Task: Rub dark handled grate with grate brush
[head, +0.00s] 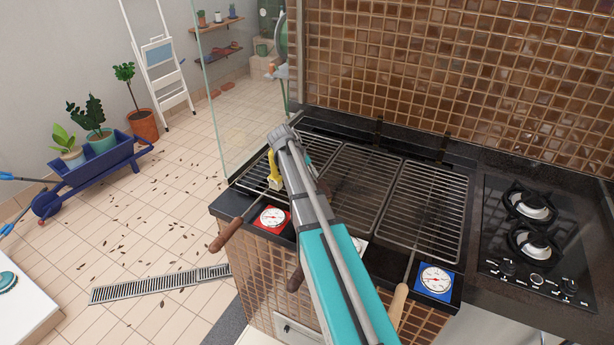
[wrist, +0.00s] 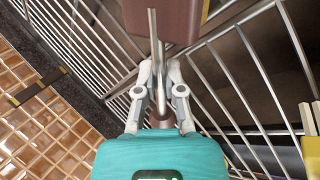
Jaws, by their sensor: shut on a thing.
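Three metal grates lie side by side on the grill. The left grate (head: 313,143) has a brown handle (head: 228,235) at the front left. The middle grate (head: 358,180) has a dark handle (head: 295,281), partly hidden by my arm. The right grate (head: 430,205) has a light wooden handle (head: 397,304). My gripper (wrist: 160,92) is shut on the grate brush, whose thin metal stem (wrist: 153,40) shows beyond the fingers over grate bars. A brown block at the top (wrist: 170,18) seems to be its head; contact with the bars cannot be told. In the head view my arm hides the fingertips.
A yellow object (head: 274,172) stands at the left of the grill. Red (head: 271,217) and blue (head: 436,280) dial gauges sit along the front edge. A gas hob (head: 530,240) is to the right. A glass panel (head: 222,90) and tiled wall (head: 460,60) bound the grill.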

